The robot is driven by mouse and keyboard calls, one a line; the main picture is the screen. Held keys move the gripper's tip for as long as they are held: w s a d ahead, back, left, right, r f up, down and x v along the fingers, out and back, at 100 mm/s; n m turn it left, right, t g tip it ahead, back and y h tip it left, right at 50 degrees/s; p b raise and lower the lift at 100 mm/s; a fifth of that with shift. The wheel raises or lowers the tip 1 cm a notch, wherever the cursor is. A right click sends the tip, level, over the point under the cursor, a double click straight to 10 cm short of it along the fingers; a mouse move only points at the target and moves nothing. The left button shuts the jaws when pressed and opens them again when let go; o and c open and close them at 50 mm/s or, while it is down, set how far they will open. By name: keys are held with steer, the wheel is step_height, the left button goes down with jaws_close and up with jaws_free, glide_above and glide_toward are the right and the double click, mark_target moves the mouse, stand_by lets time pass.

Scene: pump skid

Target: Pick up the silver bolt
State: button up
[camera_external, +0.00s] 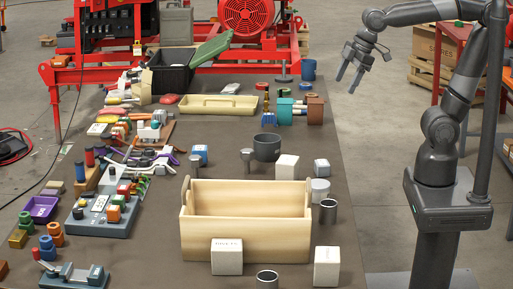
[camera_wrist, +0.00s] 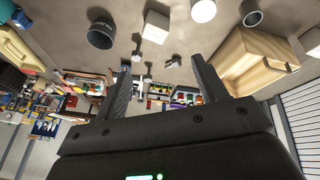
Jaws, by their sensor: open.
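Two small grey, mushroom-shaped pieces that look like bolts stand head up on the dark table between the dark bowl and the wooden crate. One is beside the bowl (camera_external: 247,157) and the other is to its left (camera_external: 222,161). In the wrist view, the two pieces (camera_wrist: 136,44) and (camera_wrist: 173,62) show beyond and between my fingers, small and dim. I cannot tell which is the silver bolt. My gripper (camera_external: 348,83) is open and empty, raised in the air right of the table; its fingers (camera_wrist: 162,68) show apart in the wrist view.
The wooden crate (camera_external: 246,252) stands at the front middle. The dark bowl (camera_external: 267,148), white blocks (camera_external: 287,167) and a grey cup (camera_external: 328,211) surround the bolt area. Tools and coloured parts crowd the table's left side. A beige tray (camera_external: 218,112) lies farther back. The table middle is fairly clear.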

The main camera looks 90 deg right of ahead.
steer(key=w+a+f+n+g, duration=0.1)
steer(key=w+a+f+n, duration=0.15)
steer(key=w+n, duration=0.6)
steer(key=w+a+f+n+g, duration=0.1)
steer(key=w+a+n, duration=0.25)
steer(key=w, duration=0.95)
steer(key=w+a+f+n+g, duration=0.1)
steer(key=w+f+n, duration=0.2)
steer(key=w+f, duration=0.2)
steer(key=w+a+f+n, duration=0.2)
steer(key=w+f+n, duration=0.2)
steer(key=w+f, duration=0.1)
steer(key=w+a+f+n+g, duration=0.1)
steer(key=w+a+f+n, duration=0.1)
steer(key=w+f+n, duration=0.2)
steer(key=shift+w+a+f+g, duration=0.15)
steer(key=shift+w+f, duration=0.1)
steer(key=shift+f, duration=0.35)
steer(key=shift+w+d+f+g, duration=0.15)
steer(key=shift+w+f, duration=0.1)
steer(key=shift+f, duration=0.35)
step_height(320, 180, down, 5)
steer(key=shift+a+f, duration=0.1)
steer(key=shift+f, duration=0.1)
steer(key=f, duration=0.4)
steer(key=shift+s, duration=0.35)
steer(key=shift+f, duration=0.65)
